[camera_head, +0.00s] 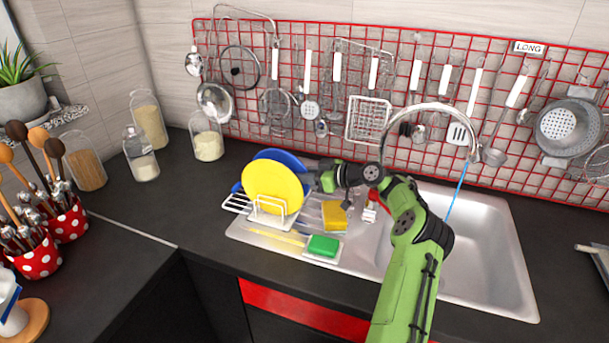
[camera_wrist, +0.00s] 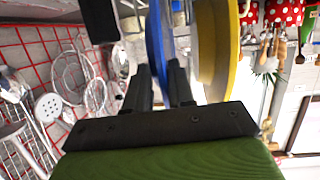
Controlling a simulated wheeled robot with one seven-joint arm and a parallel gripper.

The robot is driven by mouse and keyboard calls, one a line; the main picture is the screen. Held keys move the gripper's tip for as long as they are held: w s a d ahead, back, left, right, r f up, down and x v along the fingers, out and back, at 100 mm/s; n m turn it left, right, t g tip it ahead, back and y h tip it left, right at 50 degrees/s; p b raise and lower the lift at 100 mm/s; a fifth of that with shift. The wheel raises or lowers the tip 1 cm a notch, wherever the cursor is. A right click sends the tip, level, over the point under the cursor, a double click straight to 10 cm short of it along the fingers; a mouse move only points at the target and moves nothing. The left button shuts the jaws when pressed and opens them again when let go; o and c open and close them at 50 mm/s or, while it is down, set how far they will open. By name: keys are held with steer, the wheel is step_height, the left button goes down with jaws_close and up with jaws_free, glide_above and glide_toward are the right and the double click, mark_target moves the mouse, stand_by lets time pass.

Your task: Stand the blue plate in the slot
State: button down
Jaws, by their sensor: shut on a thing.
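The blue plate (camera_head: 288,158) stands on edge behind a yellow plate (camera_head: 271,186) at the white wire dish rack (camera_head: 238,204). In the head view the yellow plate covers most of it, so its lower edge and any slot around it are hidden. My gripper (camera_head: 311,181) reaches in from the right and is shut on the blue plate's right edge. In the wrist view the blue plate (camera_wrist: 153,45) passes between the fingers of my gripper (camera_wrist: 160,74). The yellow plate (camera_wrist: 212,50) is beside it, with a gap between the two.
The steel sink (camera_head: 480,235) lies to the right, with a curved faucet (camera_head: 388,135) behind my arm. A yellow sponge (camera_head: 334,216) and a green sponge (camera_head: 323,246) lie near the rack. Glass jars (camera_head: 207,140) stand behind left. A red utensil grid (camera_head: 340,75) hangs behind.

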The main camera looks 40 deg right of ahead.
steer(key=c, duration=0.9)
jaws_free()
steer(key=shift+s, duration=0.1)
steer(key=v, duration=0.7)
steer(key=shift+s+d+p, duration=0.1)
steer(key=shift+s+p, duration=0.05)
steer(key=shift+p, duration=0.15)
